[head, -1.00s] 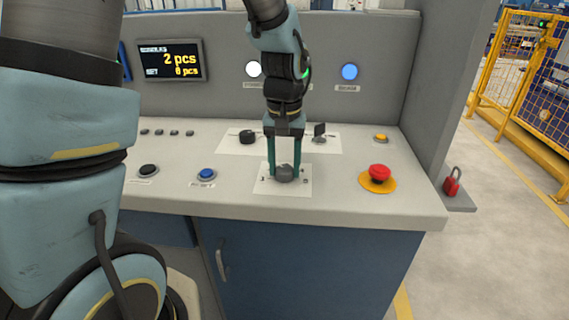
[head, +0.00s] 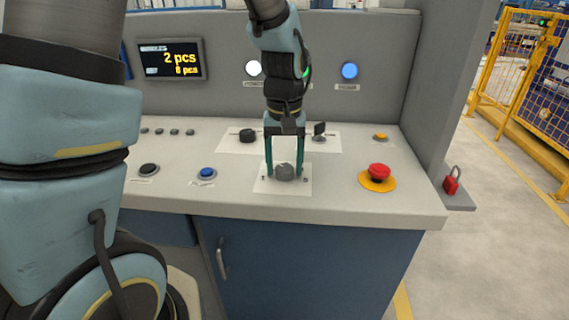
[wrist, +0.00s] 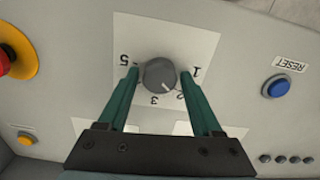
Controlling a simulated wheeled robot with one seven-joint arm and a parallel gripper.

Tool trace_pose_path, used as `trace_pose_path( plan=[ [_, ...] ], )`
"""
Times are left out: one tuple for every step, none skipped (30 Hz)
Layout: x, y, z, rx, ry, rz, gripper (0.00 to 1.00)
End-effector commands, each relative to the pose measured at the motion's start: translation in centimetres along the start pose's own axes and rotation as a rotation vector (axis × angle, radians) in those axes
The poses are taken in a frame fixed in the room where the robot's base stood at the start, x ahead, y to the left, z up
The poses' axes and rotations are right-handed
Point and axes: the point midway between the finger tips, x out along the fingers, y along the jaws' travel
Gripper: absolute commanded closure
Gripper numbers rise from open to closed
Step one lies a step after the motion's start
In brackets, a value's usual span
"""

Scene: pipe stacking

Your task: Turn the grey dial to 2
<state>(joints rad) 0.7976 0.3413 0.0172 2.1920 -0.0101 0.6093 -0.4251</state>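The grey dial (head: 285,172) stands on a white plate (head: 262,186) at the panel's front edge. In the wrist view the dial (wrist: 159,74) has a pale mark pointing to the lower right, between the 3 and the 1, toward a numeral partly hidden by a finger. The 5 is readable at the left; the 4 is hidden. My gripper (head: 285,174) points down with one green finger on each side of the dial. In the wrist view my gripper (wrist: 160,73) shows a gap between each fingertip and the dial, so it is open around it.
A red emergency button (head: 379,171) is to the right, and a blue button (head: 207,173) to the left. A black knob (head: 248,136) and a dark switch (head: 319,131) stand behind. The display (head: 171,60) reads 2 pcs above 0 pcs.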

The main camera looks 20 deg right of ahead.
Motion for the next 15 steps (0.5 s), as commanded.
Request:
trace_pose_path(
  plan=[
    [0.0,0.0,0.0,0.0,0.0,0.0,0.27],
    [0.0,0.0,0.0,0.0,0.0,0.0,0.23],
    [0.0,0.0,0.0,0.0,0.0,0.0,0.19],
    [0.0,0.0,0.0,0.0,0.0,0.0,0.18],
    [0.0,0.0,0.0,0.0,0.0,0.0,0.18],
    [0.0,0.0,0.0,0.0,0.001,0.0,0.18],
    [0.0,0.0,0.0,0.0,0.001,0.0,0.18],
    [0.0,0.0,0.0,0.0,0.001,0.0,0.18],
    [0.0,0.0,0.0,0.0,0.001,0.0,0.18],
    [0.0,0.0,0.0,0.0,0.001,0.0,0.18],
    [-0.1,0.0,0.0,0.0,0.001,0.001,0.18],
    [-0.2,0.0,-0.1,0.0,0.002,0.001,0.18],
    [-0.4,0.0,-0.1,0.0,0.003,0.001,0.18],
    [-0.7,0.1,-0.1,0.001,0.004,0.002,0.18],
    [-1.1,0.1,-0.1,0.0,0.004,0.002,0.18]
  ],
)
